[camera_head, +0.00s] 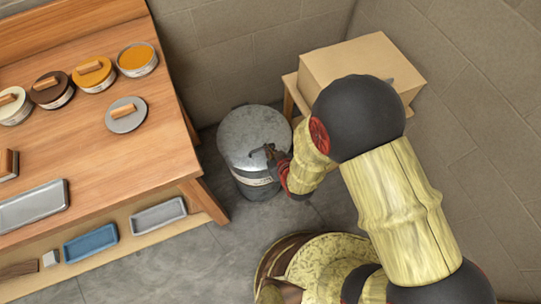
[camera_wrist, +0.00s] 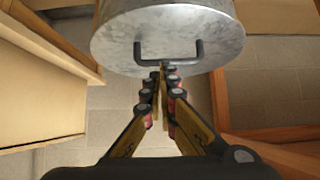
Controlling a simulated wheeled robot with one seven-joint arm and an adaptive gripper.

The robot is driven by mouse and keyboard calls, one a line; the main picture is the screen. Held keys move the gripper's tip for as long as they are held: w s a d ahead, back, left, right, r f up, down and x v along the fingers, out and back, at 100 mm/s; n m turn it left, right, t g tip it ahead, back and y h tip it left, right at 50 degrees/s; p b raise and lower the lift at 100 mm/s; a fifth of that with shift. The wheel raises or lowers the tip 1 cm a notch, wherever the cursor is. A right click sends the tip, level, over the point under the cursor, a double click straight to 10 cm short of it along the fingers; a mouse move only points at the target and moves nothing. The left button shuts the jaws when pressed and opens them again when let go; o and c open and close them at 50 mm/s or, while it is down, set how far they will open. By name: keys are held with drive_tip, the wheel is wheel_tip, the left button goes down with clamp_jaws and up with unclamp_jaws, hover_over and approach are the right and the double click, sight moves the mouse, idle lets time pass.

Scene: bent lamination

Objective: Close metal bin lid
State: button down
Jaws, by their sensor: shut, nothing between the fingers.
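The metal bin (camera_head: 258,183) stands on the floor between the wooden table and a box. It is grey, with a pale label band. Its round grey lid (camera_head: 245,132) covers the top, and I see no clear gap at the rim. In the wrist view the lid (camera_wrist: 115,45) has a dark bar handle (camera_wrist: 140,54). My gripper (camera_head: 270,153) is at the near right part of the lid. In the wrist view the fingertips of my gripper (camera_wrist: 163,70) are together, empty, close by the handle. I cannot tell whether they touch it.
The wooden table (camera_head: 90,170) at left carries several round tins, a grey round lid with a wooden handle (camera_head: 126,115) and trays. A cardboard box (camera_head: 345,62) sits on a wooden stand behind my arm. Walls close off the back; grey floor is open in front.

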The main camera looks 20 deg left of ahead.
drive_tip(key=s+d+f+p, duration=0.1)
drive_tip(key=s+d+f, duration=0.3)
drive_tip(key=s+d, duration=0.1)
drive_tip(key=shift+s+d+f, duration=0.3)
drive_tip(key=shift+s+f, duration=0.1)
drive_tip(key=shift+s, duration=0.4)
drive_tip(key=s+d+f+g+h, duration=0.4)
drive_tip(key=s+d+f+g, duration=0.1)
drive_tip(key=s+d, duration=0.25)
drive_tip(key=d+r+m+t+p, duration=0.1)
drive_tip(key=d+r, duration=0.5)
drive_tip(key=r, duration=1.1)
drive_tip(key=w+d+r+m+t+h+p, duration=0.1)
drive_tip(key=d+r+m, duration=0.3)
drive_tip(key=r, duration=1.4)
drive_tip(key=w+d+r+m+t+h+p, duration=0.1)
drive_tip(key=d+r+m, duration=0.2)
drive_tip(key=d+r, duration=0.6)
wheel_tip(320, 180, up, 10)
drive_tip(key=shift+w+f, duration=0.15)
drive_tip(key=shift+f, duration=0.1)
